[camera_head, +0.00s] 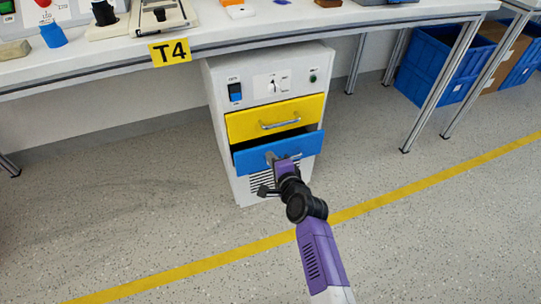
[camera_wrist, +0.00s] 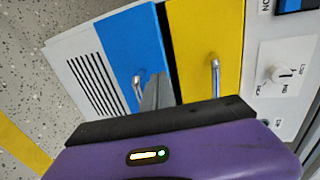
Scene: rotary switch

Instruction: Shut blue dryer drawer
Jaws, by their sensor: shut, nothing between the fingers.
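The white dryer cabinet (camera_head: 215,90) stands under the table. Its blue drawer (camera_head: 305,147) sticks out, with a dark gap above it below the yellow drawer (camera_head: 305,108), which is closed. In the wrist view the blue drawer (camera_wrist: 130,45) lies left of the yellow drawer (camera_wrist: 207,40), with a dark gap between them. My gripper (camera_head: 271,157) is shut and empty at the blue drawer's front, near its handle (camera_wrist: 137,88). In the wrist view my gripper (camera_wrist: 155,88) is beside that handle; I cannot tell whether it touches.
The table (camera_head: 215,36) with a T4 label overhangs the cabinet. Table legs (camera_head: 440,85) and blue crates (camera_head: 435,75) stand to the right. The speckled floor around the cabinet is clear, crossed by a yellow line (camera_head: 400,188).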

